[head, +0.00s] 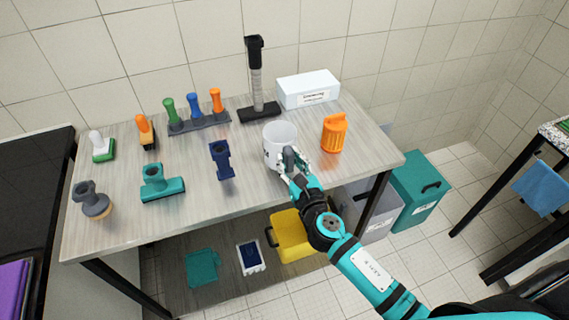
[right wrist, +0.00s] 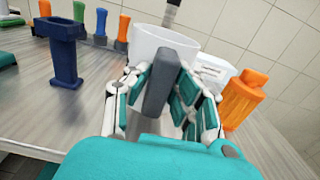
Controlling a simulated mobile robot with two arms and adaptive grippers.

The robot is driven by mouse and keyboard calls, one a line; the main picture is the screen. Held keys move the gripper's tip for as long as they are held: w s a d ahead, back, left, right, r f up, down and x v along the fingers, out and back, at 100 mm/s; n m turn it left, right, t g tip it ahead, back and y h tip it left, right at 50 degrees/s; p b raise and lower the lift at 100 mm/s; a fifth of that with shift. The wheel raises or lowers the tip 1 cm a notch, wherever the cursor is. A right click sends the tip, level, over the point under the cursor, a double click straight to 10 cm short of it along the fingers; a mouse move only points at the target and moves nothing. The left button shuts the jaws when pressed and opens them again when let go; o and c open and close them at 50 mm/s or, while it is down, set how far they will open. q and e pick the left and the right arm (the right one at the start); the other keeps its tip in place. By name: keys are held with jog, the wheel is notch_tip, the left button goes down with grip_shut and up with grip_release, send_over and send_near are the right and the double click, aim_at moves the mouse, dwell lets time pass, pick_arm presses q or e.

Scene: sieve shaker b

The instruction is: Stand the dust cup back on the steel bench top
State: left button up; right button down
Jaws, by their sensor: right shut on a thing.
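The dust cup (head: 279,138) is a white, open-topped cup with a grey handle. It is upright over the bench top (head: 190,222), right of the middle. My right gripper (head: 291,163) is shut on its handle from the front. In the right wrist view the grey handle (right wrist: 164,82) lies between the fingers, with the white cup wall (right wrist: 160,45) behind. The cup's base is hidden by the gripper, so I cannot tell whether it touches the bench. My left gripper is not in view.
An orange container (head: 334,133) stands close right of the cup, and a blue T-shaped tool (head: 221,160) left of it. A white box (head: 308,90) and a black-and-grey upright tool (head: 256,80) are behind. Several brushes are further left. The bench's front middle is clear.

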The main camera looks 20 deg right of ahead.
jog(key=shift+w+a, duration=0.35)
jog(key=shift+a, duration=0.05)
jog(key=shift+a+f, duration=0.1)
jog(key=shift+f, duration=0.05)
jog(key=shift+w+f+b, duration=0.1)
jog(key=shift+f+b, duration=0.95)
jog(key=shift+f, duration=0.6)
jog(key=shift+f, duration=0.2)
jog(key=c, duration=1.1)
grip_release()
jog(key=shift+c, duration=0.2)
